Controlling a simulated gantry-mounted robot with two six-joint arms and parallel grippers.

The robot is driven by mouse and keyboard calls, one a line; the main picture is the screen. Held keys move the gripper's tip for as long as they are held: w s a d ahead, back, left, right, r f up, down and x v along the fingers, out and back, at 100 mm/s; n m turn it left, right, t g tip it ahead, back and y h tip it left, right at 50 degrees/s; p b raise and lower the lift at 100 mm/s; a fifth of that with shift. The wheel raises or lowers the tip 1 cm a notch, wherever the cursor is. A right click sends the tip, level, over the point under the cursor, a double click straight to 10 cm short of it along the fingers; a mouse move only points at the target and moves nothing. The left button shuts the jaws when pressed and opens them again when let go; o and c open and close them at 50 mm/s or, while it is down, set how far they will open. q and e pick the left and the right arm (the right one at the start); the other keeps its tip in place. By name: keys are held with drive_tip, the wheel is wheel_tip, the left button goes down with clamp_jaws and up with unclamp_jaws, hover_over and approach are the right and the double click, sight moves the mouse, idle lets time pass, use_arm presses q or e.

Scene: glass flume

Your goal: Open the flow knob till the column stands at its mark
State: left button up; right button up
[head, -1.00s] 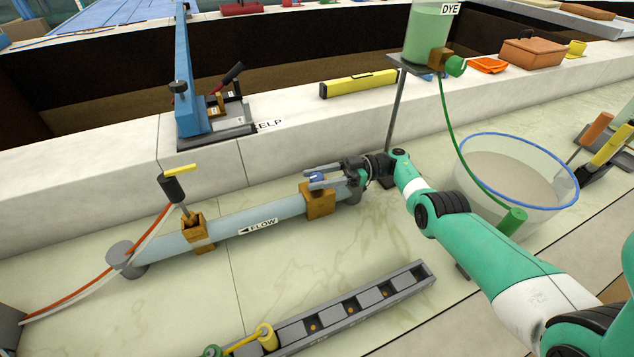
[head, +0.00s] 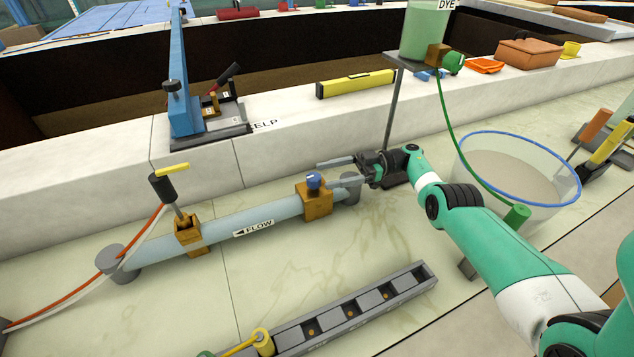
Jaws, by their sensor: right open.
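The flow knob is a small blue knob (head: 314,180) on a brown valve block (head: 316,203), on a pale blue pipe (head: 265,215) labelled FLOW with an arrow to the left. My right gripper (head: 322,174) is open and empty, with its fingers pointing left. One finger shows behind and above the knob, the other just right of it. It does not grip the knob; whether a finger touches it I cannot tell. The column and its mark cannot be made out for certain. My left gripper is not in view.
A second brown block (head: 189,233) with a yellow-handled lever (head: 172,169) stands on the pipe's left part. A dye tank (head: 425,35), a clear blue-rimmed tub (head: 515,205) and a slotted grey rail (head: 350,308) surround my right arm. The floor between pipe and rail is clear.

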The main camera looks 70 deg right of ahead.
drive_tip(key=v, duration=0.1)
drive_tip(key=b+v, duration=0.1)
drive_tip(key=shift+s+d+f, duration=0.2)
drive_tip(key=shift+f, duration=0.05)
drive_tip(key=shift+s+r, duration=0.15)
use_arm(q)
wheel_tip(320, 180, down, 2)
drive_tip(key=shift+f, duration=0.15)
use_arm(e)
drive_tip(key=shift+r, duration=0.1)
